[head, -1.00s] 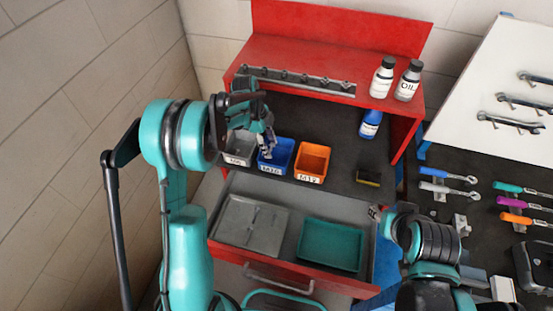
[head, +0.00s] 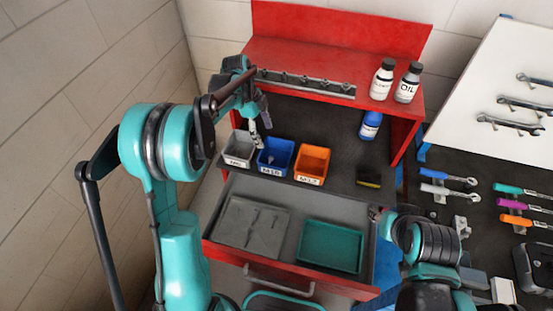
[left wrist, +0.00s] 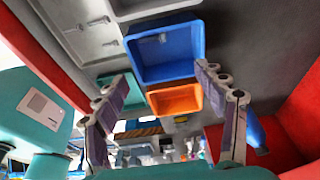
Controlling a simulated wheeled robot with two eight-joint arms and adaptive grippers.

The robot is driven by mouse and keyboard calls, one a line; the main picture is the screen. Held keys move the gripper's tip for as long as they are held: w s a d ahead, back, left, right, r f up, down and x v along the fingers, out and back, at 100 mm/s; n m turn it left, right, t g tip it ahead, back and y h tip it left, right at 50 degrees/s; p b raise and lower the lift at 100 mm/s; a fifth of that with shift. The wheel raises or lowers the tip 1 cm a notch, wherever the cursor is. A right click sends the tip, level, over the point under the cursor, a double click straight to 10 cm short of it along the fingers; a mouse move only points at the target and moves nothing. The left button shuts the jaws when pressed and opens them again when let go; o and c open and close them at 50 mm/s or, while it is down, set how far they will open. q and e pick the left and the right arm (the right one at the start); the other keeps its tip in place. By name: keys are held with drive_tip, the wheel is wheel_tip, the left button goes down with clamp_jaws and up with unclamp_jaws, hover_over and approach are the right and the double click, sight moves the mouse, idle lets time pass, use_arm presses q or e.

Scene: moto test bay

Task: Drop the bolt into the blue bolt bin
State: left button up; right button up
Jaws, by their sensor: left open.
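The blue bolt bin (head: 275,169), labelled M10, stands between the grey bin and the orange bin. A small grey bolt (head: 270,157) appears to lie inside it. In the left wrist view the blue bin (left wrist: 168,74) shows a small light piece, likely the bolt (left wrist: 163,38), inside. My left gripper (head: 260,131) is above and behind the grey and blue bins, apart from them. In the left wrist view the left gripper (left wrist: 161,74) has its fingers spread with nothing between them. My right gripper (head: 377,213) is by the drawer's right edge; its jaws are too small to read.
The grey bin (head: 238,149) and orange bin (head: 312,164) flank the blue bin. A red shelf (head: 310,58) with a socket rail (head: 305,83) and bottles overhangs the dark work surface. An open drawer below holds a grey tray (head: 250,228) and a teal tray (head: 331,247).

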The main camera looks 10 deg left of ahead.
use_arm(q)
drive_tip(key=v, duration=0.5)
drive_tip(key=shift+f, duration=0.1)
drive_tip(key=s+d+n+t+y+b, duration=0.25)
drive_tip(key=s+n+b, duration=0.5)
drive_tip(key=s, duration=0.45)
drive_tip(key=s+f+n+t+b, duration=0.5)
drive_tip(key=s+f+n+b, duration=0.1)
drive_tip(key=s+f+n, duration=0.5)
drive_tip(key=shift+s+d+f, duration=0.3)
drive_tip(key=shift+s+d, duration=0.15)
drive_tip(key=shift+s, duration=0.6)
